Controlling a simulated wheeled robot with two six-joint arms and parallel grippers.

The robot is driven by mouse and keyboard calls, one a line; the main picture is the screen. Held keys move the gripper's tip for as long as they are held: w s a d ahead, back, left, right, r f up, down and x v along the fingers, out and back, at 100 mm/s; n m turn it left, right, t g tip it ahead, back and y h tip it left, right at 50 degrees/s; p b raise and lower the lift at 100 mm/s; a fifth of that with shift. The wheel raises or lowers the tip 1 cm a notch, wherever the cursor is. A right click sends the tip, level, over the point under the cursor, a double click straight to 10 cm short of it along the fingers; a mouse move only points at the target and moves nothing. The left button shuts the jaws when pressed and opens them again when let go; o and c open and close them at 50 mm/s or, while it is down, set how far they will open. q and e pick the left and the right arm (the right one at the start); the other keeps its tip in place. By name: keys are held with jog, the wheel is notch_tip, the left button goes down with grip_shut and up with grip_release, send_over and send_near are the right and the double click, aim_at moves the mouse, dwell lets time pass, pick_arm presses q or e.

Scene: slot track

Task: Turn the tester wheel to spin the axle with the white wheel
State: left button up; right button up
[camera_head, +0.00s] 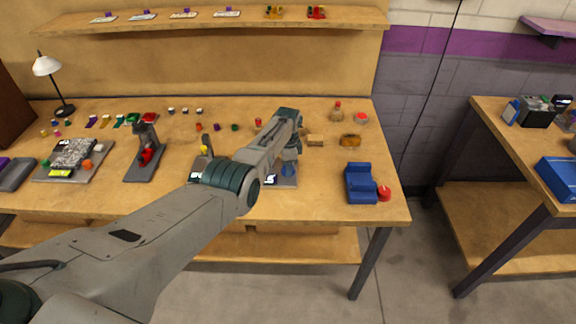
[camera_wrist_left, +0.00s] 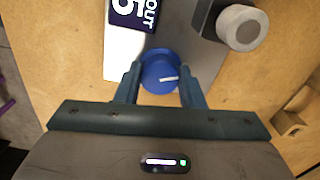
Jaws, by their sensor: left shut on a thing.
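My left gripper (camera_head: 290,160) reaches down over a grey tester base (camera_head: 289,183) near the middle of the workbench. In the left wrist view its two fingers (camera_wrist_left: 160,88) are shut on a round blue wheel (camera_wrist_left: 160,72) with a small white mark. The blue wheel sits against the grey base. A pale grey-white round wheel (camera_wrist_left: 242,27) on a dark mount stands at the upper right of the wrist view; I cannot tell if it is the axle's white wheel. My arm hides part of the tester in the head view.
A blue chair-shaped block (camera_head: 360,184) and a red round piece (camera_head: 384,193) stand to the right. A small press-like device (camera_head: 146,155) stands left, with several small coloured parts behind. A shelf (camera_head: 200,20) runs along the back wall.

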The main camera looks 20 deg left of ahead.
pick_arm(q)
jog(key=shift+r, duration=0.1)
dwell(0.3)
jog(key=o, duration=1)
notch_tip(320, 180, up, 11)
